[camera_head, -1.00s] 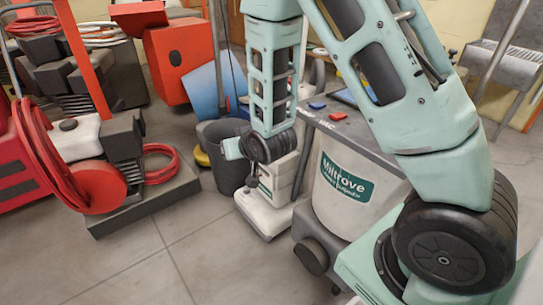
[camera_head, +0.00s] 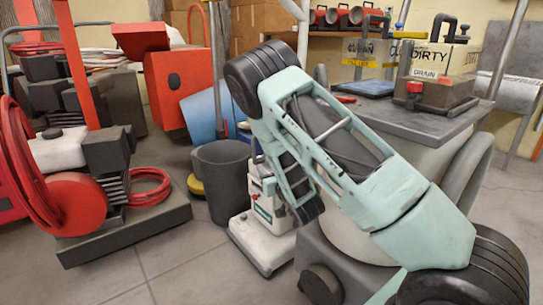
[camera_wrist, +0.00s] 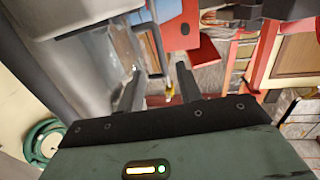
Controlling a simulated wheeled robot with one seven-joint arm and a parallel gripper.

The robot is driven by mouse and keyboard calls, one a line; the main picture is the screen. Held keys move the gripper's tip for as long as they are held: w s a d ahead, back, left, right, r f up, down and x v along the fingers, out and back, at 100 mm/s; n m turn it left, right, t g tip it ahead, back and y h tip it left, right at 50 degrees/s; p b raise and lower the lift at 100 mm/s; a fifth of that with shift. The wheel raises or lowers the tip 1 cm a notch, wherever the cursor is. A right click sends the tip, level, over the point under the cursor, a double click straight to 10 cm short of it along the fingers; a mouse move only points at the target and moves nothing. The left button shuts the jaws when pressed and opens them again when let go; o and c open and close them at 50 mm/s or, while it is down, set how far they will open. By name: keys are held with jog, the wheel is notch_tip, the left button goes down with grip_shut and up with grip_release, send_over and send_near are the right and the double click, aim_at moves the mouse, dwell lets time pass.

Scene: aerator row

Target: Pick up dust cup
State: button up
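I cannot single out the dust cup for sure in either view. An upright white and grey machine (camera_head: 265,225) stands on the floor behind my arm, which hides part of it. In the wrist view my gripper (camera_wrist: 164,90) has its two dark fingers apart, with no held object visible between them. A blurred grey, partly see-through shape (camera_wrist: 100,62) lies left of the fingers; I cannot tell what it is. In the head view my gripper cannot be made out.
A dark bin (camera_head: 222,180) and a blue bin (camera_head: 205,115) stand left of the machine. A red hose-reel machine (camera_head: 75,200) is at left. The grey cart top (camera_head: 425,122) carries a box marked DIRTY (camera_head: 440,62) and a blue tray (camera_head: 368,87). Floor at front left is clear.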

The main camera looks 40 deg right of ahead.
aim_at(255, 155)
jog(key=w, duration=0.2)
jog(key=w+b, duration=0.1)
jog(key=w, duration=0.1)
jog(key=w+d+b, duration=0.1)
jog(key=w, duration=0.1)
jog(key=shift+w+f, duration=0.1)
jog(key=shift+w, duration=0.2)
jog(key=w+b, duration=0.2)
jog(key=w+d+b, duration=0.1)
jog(key=w+b, duration=0.1)
jog(key=shift+w, duration=0.65)
jog(key=shift+r, duration=0.2)
grip_shut()
